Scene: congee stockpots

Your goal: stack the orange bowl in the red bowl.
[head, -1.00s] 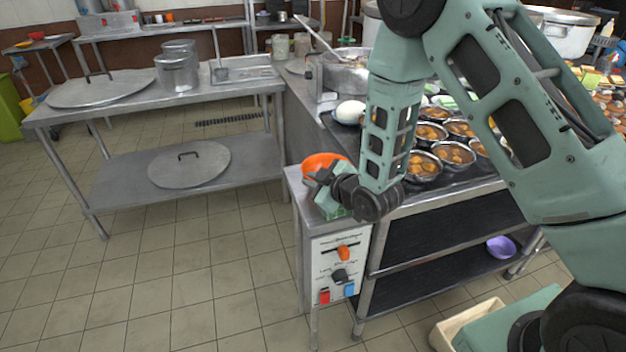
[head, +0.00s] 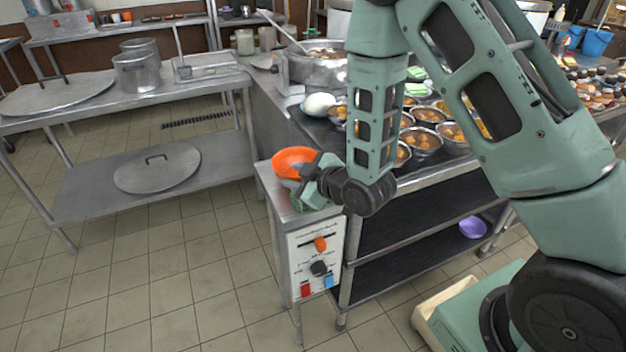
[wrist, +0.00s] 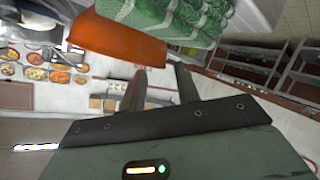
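The orange bowl (head: 293,157) is at the near left corner of the counter in the head view. A blue-green shape shows just below it. In the wrist view the orange bowl (wrist: 118,40) fills the upper left, tilted in the picture. My gripper (head: 306,180) is at the bowl's lower right in the head view. In the wrist view my gripper's (wrist: 160,72) two fingers stand apart with a gap between them, close to the bowl's edge. I cannot tell whether a finger touches it. I cannot make out a separate red bowl.
Green patterned packs (wrist: 180,18) lie beside the bowl. A control panel (head: 318,262) is on the counter front below. Food bowls (head: 422,140), a white round object (head: 318,104) and a stockpot (head: 318,66) stand behind. A purple bowl (head: 472,227) sits on the lower shelf.

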